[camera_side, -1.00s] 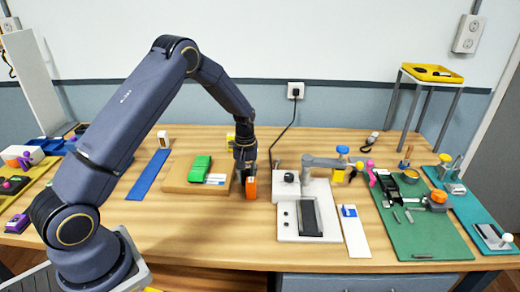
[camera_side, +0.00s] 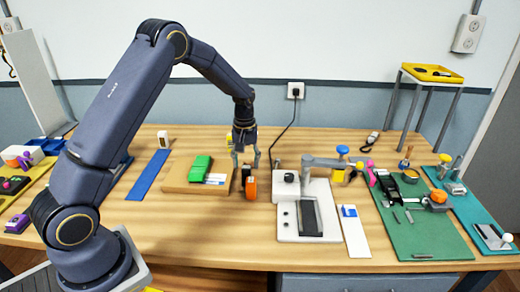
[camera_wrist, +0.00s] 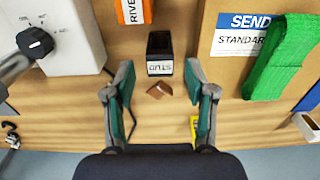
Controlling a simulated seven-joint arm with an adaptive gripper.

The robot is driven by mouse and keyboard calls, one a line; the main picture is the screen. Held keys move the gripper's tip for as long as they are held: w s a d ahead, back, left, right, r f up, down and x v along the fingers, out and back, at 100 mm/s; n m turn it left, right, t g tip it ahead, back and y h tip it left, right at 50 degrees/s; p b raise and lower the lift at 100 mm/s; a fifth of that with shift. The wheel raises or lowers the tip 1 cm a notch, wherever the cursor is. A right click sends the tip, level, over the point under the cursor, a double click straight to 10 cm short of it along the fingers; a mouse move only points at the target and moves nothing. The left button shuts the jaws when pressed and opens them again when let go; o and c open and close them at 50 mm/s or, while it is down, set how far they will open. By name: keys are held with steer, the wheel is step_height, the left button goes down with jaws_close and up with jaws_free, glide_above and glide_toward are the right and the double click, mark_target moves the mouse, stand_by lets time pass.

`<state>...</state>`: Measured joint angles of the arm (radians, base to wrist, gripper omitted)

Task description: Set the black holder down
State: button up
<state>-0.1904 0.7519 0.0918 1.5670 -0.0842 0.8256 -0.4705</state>
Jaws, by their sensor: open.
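The black holder (camera_wrist: 160,44) stands on the wooden table, its white label facing my gripper in the wrist view. In the side view the holder (camera_side: 245,172) shows small and dark beside the orange holder (camera_side: 251,188). My gripper (camera_side: 246,160) is open, its fingers spread above and around the black holder's spot, with nothing between them. In the wrist view my gripper (camera_wrist: 160,85) shows both green-padded fingers apart, and the holder lies beyond the fingertips, touching neither.
A small brown piece (camera_wrist: 159,90) lies near the holder. The cardboard box (camera_side: 180,180) with a green strap bundle (camera_side: 200,168) is at left. The white machine (camera_side: 288,222) stands at right. A yellow-labelled item (camera_wrist: 195,128) is close to the right finger.

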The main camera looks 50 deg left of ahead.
mark_target(246, 168)
step_height(246, 168, up, 6)
steer(key=shift+f, duration=0.1)
steer(key=s+d+r+m+t, duration=0.2)
steer(key=s+d+r, duration=0.3)
steer(key=s+r, duration=0.3)
steer(key=s+d+r+m+t, duration=0.1)
steer(key=s+d+r+m, duration=0.3)
steer(key=s+r, duration=0.4)
steer(key=shift+s+d+r+t, duration=0.35)
steer(key=shift+s+r+t, duration=0.05)
steer(key=shift+r, duration=0.1)
steer(key=s+m, duration=0.1)
steer(key=s, duration=0.2)
steer(key=s+d+m+t, duration=0.1)
steer(key=s, duration=0.2)
steer(key=s+d, duration=0.1)
steer(key=s, duration=0.2)
steer(key=shift+d+f+m+t, duration=0.1)
steer(key=shift+f+m+t, duration=0.25)
steer(key=shift+m+t, duration=0.05)
steer(key=shift+c, duration=0.5)
steer(key=shift+s+f, duration=0.1)
steer(key=shift+s, duration=0.1)
steer(key=shift+c, duration=0.7)
